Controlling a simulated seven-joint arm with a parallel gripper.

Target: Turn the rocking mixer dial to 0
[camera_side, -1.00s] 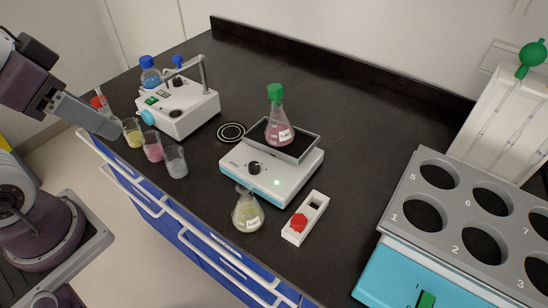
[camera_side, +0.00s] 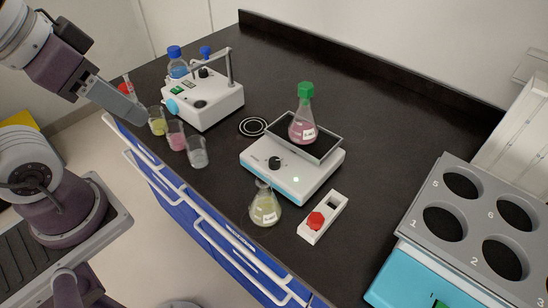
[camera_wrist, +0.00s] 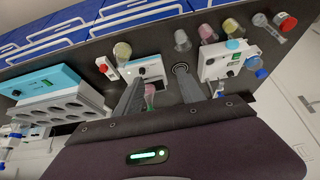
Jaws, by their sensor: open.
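The rocking mixer (camera_side: 315,181) is a white box with a light blue front edge, standing mid-bench in the side view. Its black dial (camera_side: 274,163) is on the top left of the panel; its setting is too small to read. A grey tray on it holds a flask of pink liquid with a green cap (camera_side: 303,118). My gripper (camera_side: 138,113) is at the left, over the bench edge near the beakers, well apart from the mixer. In the wrist view, my gripper (camera_wrist: 158,75) has its fingers spread and empty, with the mixer (camera_wrist: 148,62) showing beyond and between them.
Beakers (camera_side: 177,137) line the front edge. A grey holed rack (camera_side: 470,210) is at right.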

